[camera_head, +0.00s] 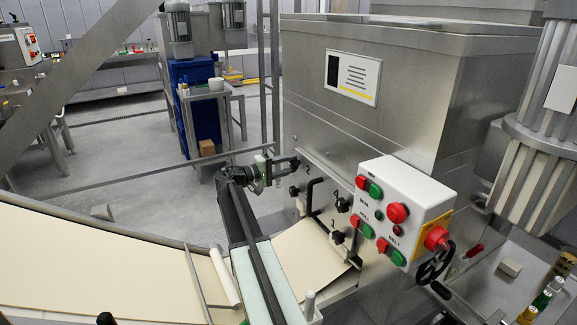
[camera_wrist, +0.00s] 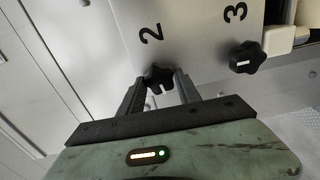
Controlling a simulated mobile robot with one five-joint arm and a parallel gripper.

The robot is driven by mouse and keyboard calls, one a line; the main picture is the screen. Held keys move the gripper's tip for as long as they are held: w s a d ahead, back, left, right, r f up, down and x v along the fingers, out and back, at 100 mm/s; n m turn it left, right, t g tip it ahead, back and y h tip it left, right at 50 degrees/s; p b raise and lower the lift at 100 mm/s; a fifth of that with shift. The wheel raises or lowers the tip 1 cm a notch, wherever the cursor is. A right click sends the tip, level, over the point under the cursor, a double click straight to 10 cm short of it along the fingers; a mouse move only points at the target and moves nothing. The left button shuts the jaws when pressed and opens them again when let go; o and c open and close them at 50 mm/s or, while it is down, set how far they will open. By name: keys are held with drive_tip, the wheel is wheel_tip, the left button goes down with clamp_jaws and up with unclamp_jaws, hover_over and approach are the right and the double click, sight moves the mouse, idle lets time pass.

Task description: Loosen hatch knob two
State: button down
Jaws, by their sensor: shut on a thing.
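Hatch knob two (camera_wrist: 158,76) is a black lobed knob with a white mark, beside the printed 2 on the steel hatch plate (camera_wrist: 190,30). My gripper (camera_wrist: 160,90) has its two fingers on either side of the knob and is shut on it. The fingers cover part of the knob's sides in the wrist view.
Another black knob (camera_wrist: 247,57) sits by the 3. In the head view, a black handle (camera_head: 311,195) and more black knobs (camera_head: 338,237) are on the hatch. A white control box (camera_head: 400,205) with red and green buttons stands to the right. A cream belt (camera_head: 90,265) runs below.

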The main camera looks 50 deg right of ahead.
drive_tip(key=n, duration=0.7)
drive_tip(key=shift+w, duration=0.15)
drive_tip(key=n, duration=0.4)
drive_tip(key=shift+f+n, duration=0.1)
drive_tip(key=shift+n, duration=1.8)
drive_tip(key=c, duration=0.9)
unclamp_jaws()
drive_tip(key=shift+o, duration=0.2)
drive_tip(key=v, duration=0.8)
